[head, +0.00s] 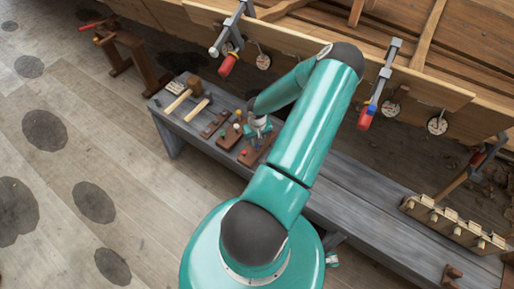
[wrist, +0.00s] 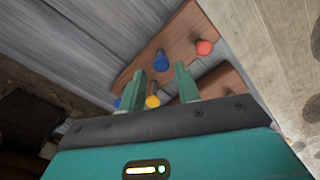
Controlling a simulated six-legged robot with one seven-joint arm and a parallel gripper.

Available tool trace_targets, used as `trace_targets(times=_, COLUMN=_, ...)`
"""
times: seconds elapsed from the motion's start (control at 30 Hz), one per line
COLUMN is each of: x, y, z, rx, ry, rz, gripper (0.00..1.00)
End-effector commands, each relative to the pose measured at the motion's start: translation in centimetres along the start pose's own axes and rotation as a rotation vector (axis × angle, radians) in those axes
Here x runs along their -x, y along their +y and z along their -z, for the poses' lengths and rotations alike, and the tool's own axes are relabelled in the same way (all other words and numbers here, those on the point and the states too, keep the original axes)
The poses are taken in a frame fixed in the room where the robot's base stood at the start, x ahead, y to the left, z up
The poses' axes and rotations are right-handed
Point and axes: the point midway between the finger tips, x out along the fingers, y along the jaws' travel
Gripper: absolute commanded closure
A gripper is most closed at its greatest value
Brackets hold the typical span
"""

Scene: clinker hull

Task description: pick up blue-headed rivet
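In the wrist view a blue-headed rivet (wrist: 161,61) stands in a brown wooden block, beside a red-headed rivet (wrist: 204,47). My gripper (wrist: 160,72) is open, its two green fingers apart. The blue head shows just beyond the fingertips, in the gap between them; nothing is held. A yellow-headed rivet (wrist: 152,101) shows lower down between the fingers. A second blue head (wrist: 117,103) is partly hidden by the left finger. In the head view my gripper (head: 260,132) is low over the bench by the rivet blocks; its fingertips are too small to read.
In the head view the grey bench (head: 350,190) also holds mallets (head: 177,102) at its left end and a wooden rack (head: 455,222) at the right. The bench between is mostly clear. The plank hull (head: 430,90) with hanging clamps (head: 376,85) rises behind.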

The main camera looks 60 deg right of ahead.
Motion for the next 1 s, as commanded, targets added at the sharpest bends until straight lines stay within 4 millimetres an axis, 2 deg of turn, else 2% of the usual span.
trace_targets(times=0.1, x=-1.7, y=-0.3, z=-0.2, rx=-0.002, ry=-0.001, rz=0.006, gripper=0.67)
trace_targets(times=0.3, x=-3.6, y=-0.3, z=-0.1, rx=-0.002, ry=0.000, rz=0.004, gripper=0.67)
trace_targets(times=0.6, x=-3.9, y=-0.2, z=-0.1, rx=-0.001, ry=0.001, rz=0.001, gripper=0.67)
trace_targets(times=0.77, x=-3.9, y=-0.2, z=-0.1, rx=0.000, ry=0.001, rz=0.001, gripper=0.99)
trace_targets(times=1.0, x=-3.9, y=-0.2, z=-0.1, rx=0.000, ry=0.000, rz=0.001, gripper=1.00)
